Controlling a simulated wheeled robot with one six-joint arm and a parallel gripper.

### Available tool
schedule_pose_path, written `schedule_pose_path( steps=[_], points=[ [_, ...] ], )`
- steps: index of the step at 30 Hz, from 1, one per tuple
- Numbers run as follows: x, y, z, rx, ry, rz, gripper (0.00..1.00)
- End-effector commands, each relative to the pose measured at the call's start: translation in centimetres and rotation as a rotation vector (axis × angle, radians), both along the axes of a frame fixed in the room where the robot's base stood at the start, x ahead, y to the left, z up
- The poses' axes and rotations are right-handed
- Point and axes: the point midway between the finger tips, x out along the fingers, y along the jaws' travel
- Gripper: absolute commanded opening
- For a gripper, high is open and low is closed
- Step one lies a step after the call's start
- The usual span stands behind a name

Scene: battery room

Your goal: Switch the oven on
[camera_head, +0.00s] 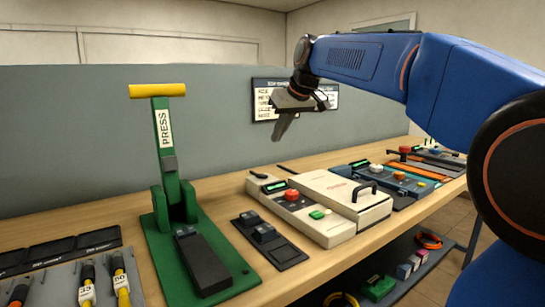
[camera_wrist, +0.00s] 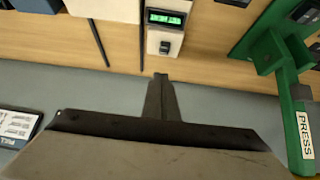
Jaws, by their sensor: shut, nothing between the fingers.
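A cream unit with a lidded box and a black handle (camera_head: 366,190) sits mid-bench; it may be the oven, but I read no oven label. Its left panel has a red knob (camera_head: 291,195), a green button (camera_head: 317,214) and a lit green display (camera_head: 273,186). In the wrist view, a cream panel shows a lit green display (camera_wrist: 165,18) above a small black switch (camera_wrist: 165,46). My gripper (camera_head: 277,138) is shut and empty, above and behind the cream unit, touching nothing. Its fingertips (camera_wrist: 160,77) show below the switch in the wrist view.
A green press (camera_head: 183,215) with a yellow handle stands left of the cream unit. A black two-part block (camera_head: 268,240) lies between them. More panels (camera_head: 398,178) line the bench to the right. A grey partition (camera_head: 60,150) stands behind, with a sign (camera_head: 262,100) on it.

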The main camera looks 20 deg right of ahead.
Motion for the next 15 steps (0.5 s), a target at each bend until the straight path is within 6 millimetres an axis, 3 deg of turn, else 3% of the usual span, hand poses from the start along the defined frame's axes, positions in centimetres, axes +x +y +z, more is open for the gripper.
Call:
schedule_pose_path(
  steps=[15],
  points=[
    [4.5,1.5,-6.6,0.000,0.004,0.001,0.00]
  ],
)
